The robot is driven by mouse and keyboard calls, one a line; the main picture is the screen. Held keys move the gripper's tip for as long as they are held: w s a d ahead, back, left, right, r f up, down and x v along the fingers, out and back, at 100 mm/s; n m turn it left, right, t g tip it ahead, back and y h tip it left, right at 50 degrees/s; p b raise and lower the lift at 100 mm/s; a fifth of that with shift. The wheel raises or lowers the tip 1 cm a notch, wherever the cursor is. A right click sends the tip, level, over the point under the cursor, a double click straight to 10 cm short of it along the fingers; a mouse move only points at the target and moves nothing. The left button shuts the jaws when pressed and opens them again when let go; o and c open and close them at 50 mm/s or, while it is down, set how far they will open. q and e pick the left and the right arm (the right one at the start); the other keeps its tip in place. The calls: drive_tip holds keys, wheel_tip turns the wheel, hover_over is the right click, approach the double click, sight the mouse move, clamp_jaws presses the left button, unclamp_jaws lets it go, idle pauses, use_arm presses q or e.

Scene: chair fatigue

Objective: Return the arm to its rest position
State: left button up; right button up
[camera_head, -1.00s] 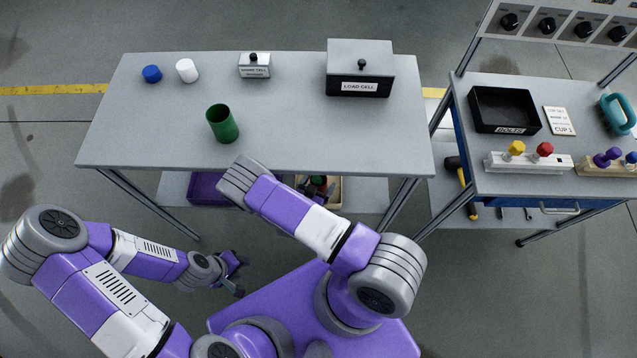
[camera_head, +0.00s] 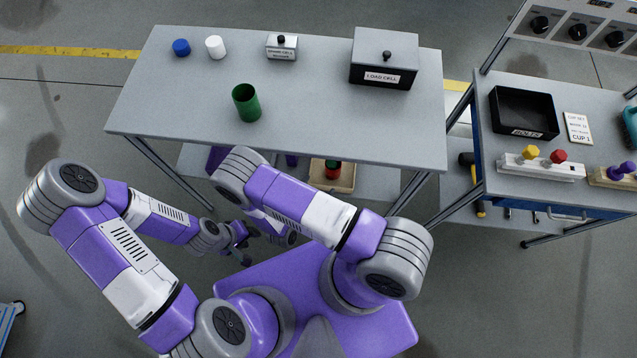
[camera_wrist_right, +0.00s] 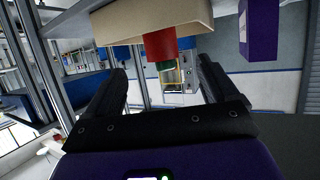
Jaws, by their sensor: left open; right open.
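My left gripper (camera_head: 246,245) is low in front of the bench in the head view. It is open and I see nothing in it. My right arm (camera_head: 300,212) is folded, its elbow beside the bench's front edge. In the head view its upper links hide my right gripper. In the right wrist view my right gripper (camera_wrist_right: 164,80) is open, its two dark fingers wide apart. A red and green item (camera_wrist_right: 162,48) shows beyond the fingers, not gripped, against a beige bin (camera_wrist_right: 185,20).
The grey bench (camera_head: 320,125) carries a green cup (camera_head: 246,103), a blue cap (camera_head: 181,47), a white cap (camera_head: 215,47) and a load cell box (camera_head: 384,60). A beige bin (camera_head: 345,180) sits on its lower shelf. A second table (camera_head: 480,115) stands at the right.

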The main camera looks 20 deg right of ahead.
idle(0.4)
drive_tip(key=s+a+r+n+g+y+p, duration=0.5)
drive_tip(key=s+r+n+g+y, duration=0.2)
drive_tip(key=y, duration=0.8)
wheel_tip(320, 180, up, 3)
drive_tip(key=shift+s+a+f+n+g+p, duration=0.2)
drive_tip(key=shift+a+n+g+p, duration=0.15)
drive_tip(key=shift+n, duration=0.25)
